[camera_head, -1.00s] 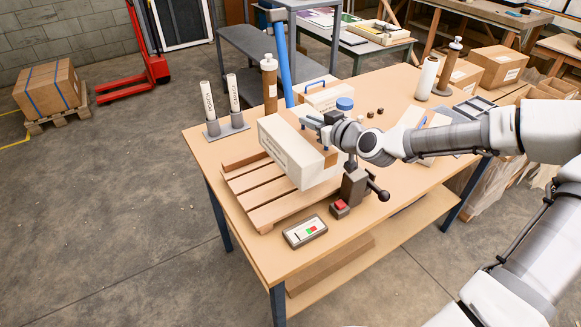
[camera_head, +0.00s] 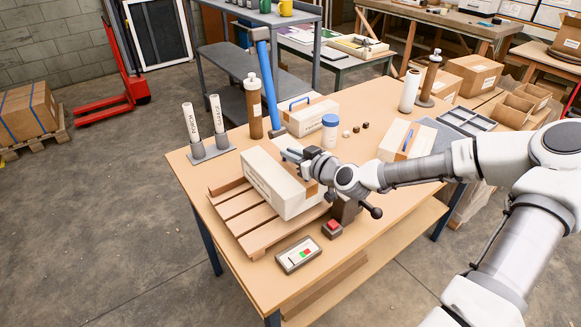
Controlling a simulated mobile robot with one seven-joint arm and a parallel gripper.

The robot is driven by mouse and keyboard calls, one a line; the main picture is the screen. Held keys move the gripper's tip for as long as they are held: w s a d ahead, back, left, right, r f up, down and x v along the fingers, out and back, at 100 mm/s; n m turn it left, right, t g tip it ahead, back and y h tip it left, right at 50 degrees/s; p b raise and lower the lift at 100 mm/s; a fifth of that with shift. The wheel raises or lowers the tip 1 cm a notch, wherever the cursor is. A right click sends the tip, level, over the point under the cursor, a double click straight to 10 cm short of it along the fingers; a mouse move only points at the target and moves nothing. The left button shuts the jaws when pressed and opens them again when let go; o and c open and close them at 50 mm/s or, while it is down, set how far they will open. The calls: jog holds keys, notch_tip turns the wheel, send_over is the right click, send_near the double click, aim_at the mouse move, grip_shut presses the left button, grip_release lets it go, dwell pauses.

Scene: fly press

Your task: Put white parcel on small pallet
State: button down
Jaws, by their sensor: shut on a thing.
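The white parcel (camera_head: 272,182) is a long pale box with dark print on its side and a brown patch at its right end. It is at the small wooden pallet (camera_head: 227,211) on the table, covering the pallet's right part. My gripper (camera_head: 297,157) is shut on the parcel, holding it from its right upper side. The fingertips are partly hidden. The parcel sits slightly tilted in the picture; I cannot tell whether its underside fully touches the slats.
A small fly press (camera_head: 345,208) stands right of the parcel, partly hidden by my arm. A control box (camera_head: 298,254) lies in front. Two white tubes (camera_head: 191,122) in a stand, a brown bottle (camera_head: 254,105) and a blue-lidded jar (camera_head: 329,131) stand behind.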

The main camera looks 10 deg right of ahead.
aim_at(290, 165)
jog(key=shift+f, duration=1.95)
jog(key=shift+f, duration=0.2)
jog(key=c, duration=0.9)
grip_release()
jog(key=shift+s+r, duration=0.1)
jog(key=shift+r, duration=0.05)
jog(key=v, duration=1.1)
jog(key=shift+s+d+r, duration=0.1)
jog(key=shift+s+d, duration=0.1)
jog(key=shift+s, duration=0.15)
